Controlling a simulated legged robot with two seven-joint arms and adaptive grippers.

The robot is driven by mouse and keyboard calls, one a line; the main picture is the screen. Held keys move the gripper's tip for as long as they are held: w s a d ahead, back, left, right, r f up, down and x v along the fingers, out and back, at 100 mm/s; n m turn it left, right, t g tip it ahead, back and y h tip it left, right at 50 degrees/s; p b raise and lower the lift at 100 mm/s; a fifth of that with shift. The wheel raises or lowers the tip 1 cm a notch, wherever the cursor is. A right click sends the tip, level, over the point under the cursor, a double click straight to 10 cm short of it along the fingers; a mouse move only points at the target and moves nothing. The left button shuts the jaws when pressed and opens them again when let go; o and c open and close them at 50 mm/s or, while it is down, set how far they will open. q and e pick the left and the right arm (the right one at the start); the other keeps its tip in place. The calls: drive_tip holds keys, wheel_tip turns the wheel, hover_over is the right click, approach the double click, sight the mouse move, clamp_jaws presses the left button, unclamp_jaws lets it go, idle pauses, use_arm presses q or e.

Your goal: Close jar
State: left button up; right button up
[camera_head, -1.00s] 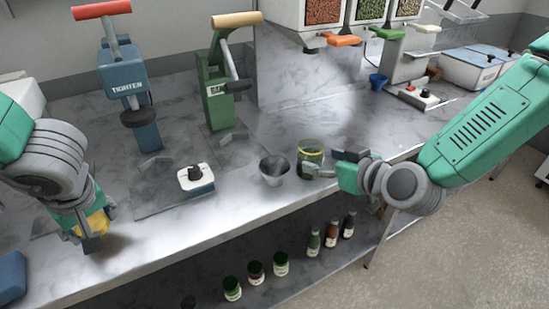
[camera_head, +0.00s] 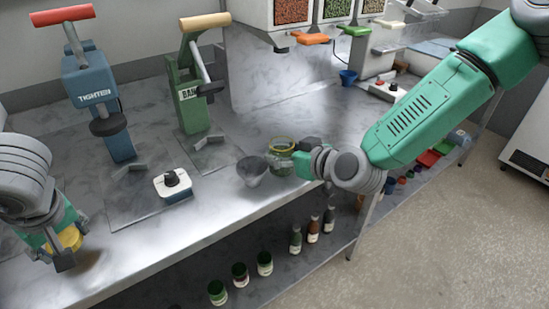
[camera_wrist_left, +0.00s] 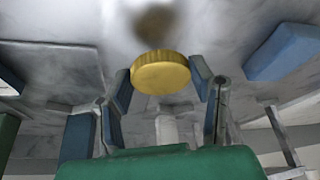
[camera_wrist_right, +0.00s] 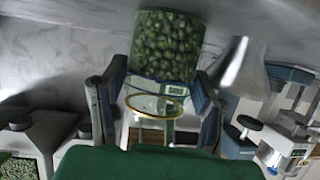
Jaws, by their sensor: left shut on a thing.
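A yellow lid (camera_wrist_left: 161,73) is between the fingers of my left gripper (camera_wrist_left: 163,85), which is shut on it. In the head view the lid (camera_head: 66,241) is above the bench's front edge at the left. A clear jar with a yellow rim (camera_head: 281,157) stands upright on the bench at the centre. In the right wrist view the jar (camera_wrist_right: 165,48) shows green pieces inside, and its gold ring (camera_wrist_right: 155,105) faces the camera. My right gripper (camera_wrist_right: 162,78) has one finger on each side of the jar; whether they press on it is unclear.
A metal funnel cup (camera_head: 251,171) stands close left of the jar. A white button box (camera_head: 173,186), a blue press marked TIGHTEN (camera_head: 92,85) and a green press (camera_head: 187,95) stand further left. Several bottles and small jars (camera_head: 240,275) are on the shelf below.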

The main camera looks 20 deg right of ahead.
use_arm(q)
drive_tip(key=shift+d+r, duration=0.1)
drive_tip(key=shift+d, duration=0.3)
use_arm(e)
drive_tip(key=shift+d+r, duration=0.2)
drive_tip(key=shift+d, duration=0.2)
use_arm(q)
drive_tip(key=shift+d+r, duration=0.1)
use_arm(e)
drive_tip(key=shift+d+r, duration=0.15)
drive_tip(key=shift+r, duration=0.15)
use_arm(q)
drive_tip(key=shift+a+r+p, duration=0.25)
drive_tip(key=shift+a+p, duration=0.2)
drive_tip(key=shift+d+r, duration=0.1)
drive_tip(key=shift+d, duration=0.3)
use_arm(e)
wheel_tip(320, 180, up, 9)
drive_tip(key=o, duration=0.5)
drive_tip(key=c, duration=0.7)
use_arm(q)
drive_tip(key=shift+a, duration=0.15)
use_arm(e)
drive_tip(key=shift+a, duration=0.25)
drive_tip(key=shift+c, duration=0.4)
use_arm(q)
drive_tip(key=shift+a, duration=0.1)
